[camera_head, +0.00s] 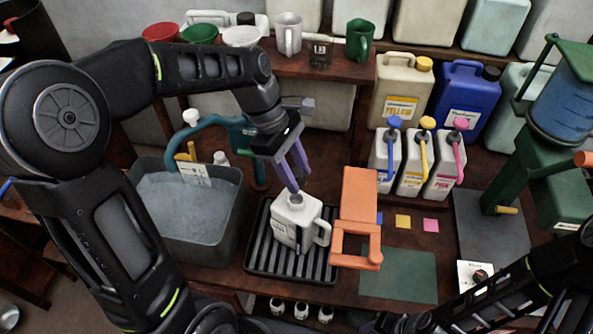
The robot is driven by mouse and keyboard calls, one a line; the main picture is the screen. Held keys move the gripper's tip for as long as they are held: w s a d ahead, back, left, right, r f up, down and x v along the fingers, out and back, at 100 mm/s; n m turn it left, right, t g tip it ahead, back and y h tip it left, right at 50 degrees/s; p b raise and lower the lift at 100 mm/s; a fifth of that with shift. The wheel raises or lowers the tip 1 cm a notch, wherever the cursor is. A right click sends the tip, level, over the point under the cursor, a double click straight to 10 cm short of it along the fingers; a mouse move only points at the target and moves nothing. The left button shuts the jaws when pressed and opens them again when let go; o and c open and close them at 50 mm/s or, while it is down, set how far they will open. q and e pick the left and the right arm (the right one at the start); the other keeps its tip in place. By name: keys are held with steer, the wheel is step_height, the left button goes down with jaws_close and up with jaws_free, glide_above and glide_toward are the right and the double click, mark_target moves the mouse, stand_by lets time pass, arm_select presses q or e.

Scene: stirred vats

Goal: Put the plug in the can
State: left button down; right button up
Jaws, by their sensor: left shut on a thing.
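The can (290,236) is a white jug with a handle on its right side. It stands upright on a black ribbed tray (258,268). My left gripper (295,187), with purple fingers, points down right over the can's neck. It is shut on the plug (296,198), a small grey piece mostly hidden by the fingertips. The plug is at the can's mouth; I cannot tell whether it is seated or just above. My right gripper (392,323) is low at the bottom edge, dark and partly cut off, away from the can.
An orange fixture (359,205) stands close to the can's right. A grey water-filled vat (188,212) is on the left. Three pump-top jugs (414,162) stand at the back right. A green mat (398,275) lies clear at the front right.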

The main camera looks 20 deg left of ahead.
arm_select(q)
steer(key=shift+f+b, duration=2.25)
steer(key=shift+f, duration=0.35)
steer(key=shift+f, duration=0.1)
steer(key=shift+p, duration=0.35)
steer(key=shift+f, duration=0.45)
